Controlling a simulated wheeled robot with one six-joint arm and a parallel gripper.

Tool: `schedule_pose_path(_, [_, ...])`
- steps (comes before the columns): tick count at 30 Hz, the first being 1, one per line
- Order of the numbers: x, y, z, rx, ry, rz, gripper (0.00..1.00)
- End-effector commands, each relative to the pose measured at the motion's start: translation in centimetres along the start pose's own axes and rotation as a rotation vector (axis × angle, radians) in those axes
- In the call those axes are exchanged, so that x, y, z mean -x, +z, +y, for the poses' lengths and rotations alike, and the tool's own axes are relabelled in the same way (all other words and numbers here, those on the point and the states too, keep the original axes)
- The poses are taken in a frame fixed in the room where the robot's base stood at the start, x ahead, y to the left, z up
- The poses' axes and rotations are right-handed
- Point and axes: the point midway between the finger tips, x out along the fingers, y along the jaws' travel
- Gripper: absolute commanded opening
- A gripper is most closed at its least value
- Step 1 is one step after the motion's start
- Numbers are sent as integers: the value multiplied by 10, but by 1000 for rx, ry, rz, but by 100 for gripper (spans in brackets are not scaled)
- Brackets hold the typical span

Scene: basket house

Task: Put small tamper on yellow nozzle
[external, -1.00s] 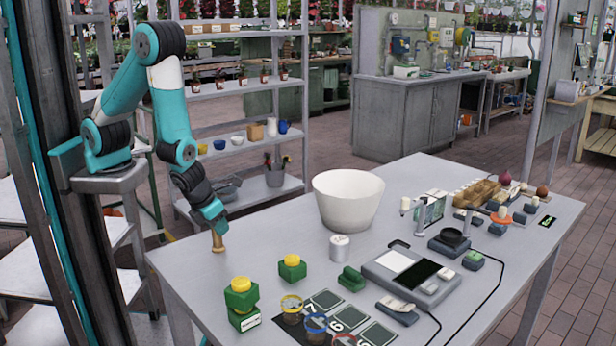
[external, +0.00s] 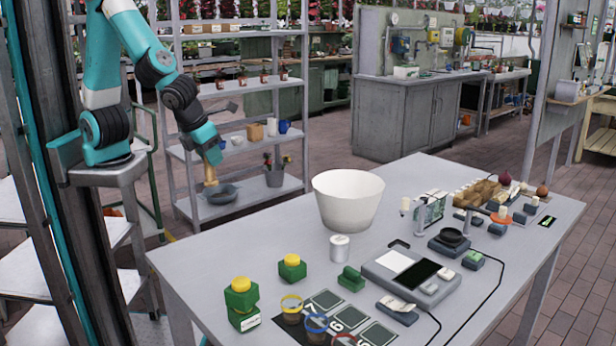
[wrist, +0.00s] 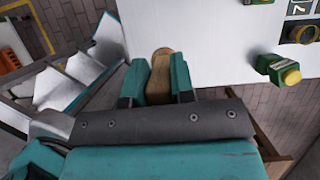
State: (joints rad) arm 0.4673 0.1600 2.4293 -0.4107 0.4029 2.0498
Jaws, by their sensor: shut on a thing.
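My gripper (external: 207,158) is shut on the small tamper (external: 210,174), a tan wooden piece hanging down from the fingers. It is raised beyond the table's left edge, in front of the shelving. In the wrist view the tamper (wrist: 160,75) sits between my two teal fingers (wrist: 158,80). Two yellow tops stand on green bodies on the table: a taller one with a yellow nozzle (external: 241,284) near the front left, and a shorter one with a yellow top (external: 292,260) behind it. A yellow top (wrist: 291,77) also shows in the wrist view. The tamper is apart from both.
The grey table (external: 200,262) has bare room at its left end. A white bowl (external: 348,200), a white-topped canister (external: 339,247), a green block (external: 351,278) and several jars (external: 290,308) stand on it. A shelf unit (external: 240,195) stands behind.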

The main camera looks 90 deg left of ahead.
Motion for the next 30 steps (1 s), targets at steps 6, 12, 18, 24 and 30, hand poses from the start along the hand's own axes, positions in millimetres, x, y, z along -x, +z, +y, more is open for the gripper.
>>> schedule_pose_path(6, [4,5,-3,2,1,1,0])
schedule_pose_path(12, [5,47,-42,16,5,0,0])
schedule_pose_path(18, [-9,136,-93,26,11,0,0])
schedule_pose_path(24, [-36,238,-114,24,11,1,0])
schedule_pose_path(30, [-70,338,-98,16,8,2,0])
